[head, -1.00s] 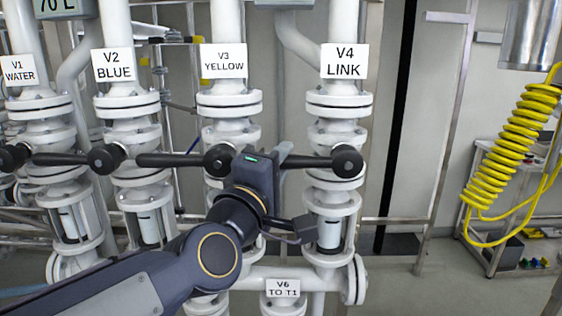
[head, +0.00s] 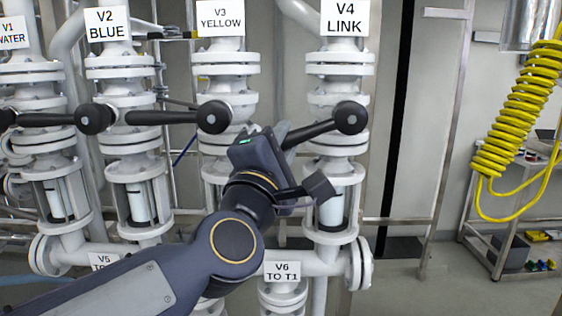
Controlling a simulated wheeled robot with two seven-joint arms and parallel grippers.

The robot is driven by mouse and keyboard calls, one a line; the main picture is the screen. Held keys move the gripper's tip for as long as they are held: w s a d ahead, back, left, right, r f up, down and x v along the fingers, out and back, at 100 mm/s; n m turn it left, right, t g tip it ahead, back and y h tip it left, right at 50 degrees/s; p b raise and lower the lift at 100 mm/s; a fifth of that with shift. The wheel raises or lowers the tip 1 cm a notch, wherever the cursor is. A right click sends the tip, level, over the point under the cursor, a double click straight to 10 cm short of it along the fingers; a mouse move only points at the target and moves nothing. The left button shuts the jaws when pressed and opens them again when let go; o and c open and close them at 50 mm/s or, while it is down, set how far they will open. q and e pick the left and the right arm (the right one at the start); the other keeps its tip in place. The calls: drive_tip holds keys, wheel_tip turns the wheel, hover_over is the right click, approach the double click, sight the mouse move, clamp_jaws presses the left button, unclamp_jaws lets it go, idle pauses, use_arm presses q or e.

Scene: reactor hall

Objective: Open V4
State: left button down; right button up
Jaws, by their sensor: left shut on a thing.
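The V4 valve, labelled "V4 LINK" (head: 344,17), is a white flanged valve on the right-hand pipe. Its black lever handle (head: 312,130) runs from the round hub (head: 350,118) to the left and slopes down at its free end. My left gripper (head: 284,137) is shut on that free end. The gripper body hides the handle's tip and the fingertips. My right gripper is not in view.
Valves V3 (head: 212,118), V2 (head: 97,118) and V1 stand to the left with level black handles. V3's hub is close to my gripper. The V6 pipe (head: 283,270) runs below. A yellow coiled hose (head: 515,115) hangs at right.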

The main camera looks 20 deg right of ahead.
use_arm(q)
drive_tip(key=shift+s+d+f+n+t+y+b, duration=0.45)
drive_tip(key=shift+d+f+n+t+y+b, duration=0.5)
drive_tip(key=shift+d+n+y+b, duration=1.7)
drive_tip(key=shift+s+d+f+n+t+y+b, duration=0.6)
drive_tip(key=shift+f+n+b, duration=0.8)
drive_tip(key=shift+n, duration=2.8)
drive_tip(key=shift+s+d+f+n+t+y+b, duration=0.5)
drive_tip(key=shift+d+f+n+y+b, duration=1.05)
drive_tip(key=shift+n, duration=1.9)
drive_tip(key=shift+w+r+b, duration=0.15)
drive_tip(key=shift+r+b, duration=0.3)
drive_tip(key=shift+b, duration=0.05)
drive_tip(key=c, duration=1.3)
unclamp_jaws()
drive_tip(key=shift+r, duration=0.1)
drive_tip(key=b+v, duration=0.1)
drive_tip(key=v, duration=0.6)
drive_tip(key=shift+s+f, duration=0.25)
drive_tip(key=shift+s, duration=0.1)
